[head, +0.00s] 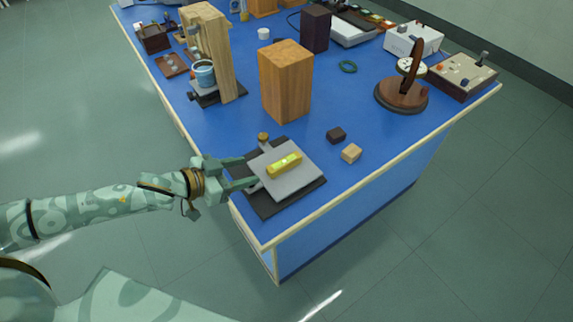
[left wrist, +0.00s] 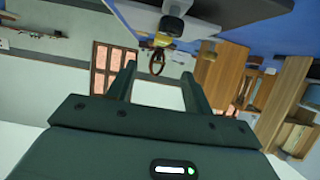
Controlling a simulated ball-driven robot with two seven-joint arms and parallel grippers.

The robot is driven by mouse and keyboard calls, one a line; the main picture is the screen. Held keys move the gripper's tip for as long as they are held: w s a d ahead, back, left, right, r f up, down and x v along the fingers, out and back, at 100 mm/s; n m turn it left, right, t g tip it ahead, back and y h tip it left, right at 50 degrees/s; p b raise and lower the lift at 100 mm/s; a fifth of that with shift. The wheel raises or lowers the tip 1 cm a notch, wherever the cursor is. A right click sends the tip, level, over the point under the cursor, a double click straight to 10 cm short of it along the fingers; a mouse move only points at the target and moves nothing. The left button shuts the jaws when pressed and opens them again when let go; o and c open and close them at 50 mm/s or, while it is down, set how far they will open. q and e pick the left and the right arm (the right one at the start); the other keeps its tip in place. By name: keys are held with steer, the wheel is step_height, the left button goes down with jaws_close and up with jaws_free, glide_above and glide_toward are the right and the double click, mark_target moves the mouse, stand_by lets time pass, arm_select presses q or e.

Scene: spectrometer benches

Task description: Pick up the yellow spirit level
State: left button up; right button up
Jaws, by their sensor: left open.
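The yellow spirit level (head: 285,165) lies on a grey plate (head: 304,181) at the near end of the blue bench. The plate sits on a dark base (head: 264,207) and has a brass knob (head: 263,138) at its back. My left gripper (head: 250,172) is open and empty at the plate's left edge, just left of the level and apart from it. In the left wrist view the two fingers (left wrist: 158,88) stand apart with nothing between them. My right gripper is not in view.
A tall wooden block (head: 287,80) stands behind the plate. A dark small block (head: 336,135) and a light one (head: 351,153) lie to its right. A round wooden stand (head: 402,97) is farther right. The blue bench (head: 345,205) has a pale edge, with open floor in front.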

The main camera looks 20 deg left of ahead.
mark_target(282, 163)
arm_select(q)
steer(key=b+x, duration=0.2)
steer(key=x, duration=0.6)
steer(key=shift+w+f, duration=0.15)
steer(key=b+x, duration=0.1)
steer(key=x, duration=0.1)
steer(key=b+x, duration=0.1)
steer(key=x, duration=0.1)
steer(key=shift+w+d+f, duration=0.1)
steer(key=shift+w+f, duration=0.05)
steer(key=shift+f, duration=0.2)
steer(key=shift+w+d, duration=0.2)
steer(key=shift+w, duration=0.05)
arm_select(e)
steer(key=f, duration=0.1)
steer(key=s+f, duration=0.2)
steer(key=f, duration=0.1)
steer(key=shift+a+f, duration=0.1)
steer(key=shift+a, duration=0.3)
arm_select(q)
steer(key=shift+c, duration=0.3)
jaws_close()
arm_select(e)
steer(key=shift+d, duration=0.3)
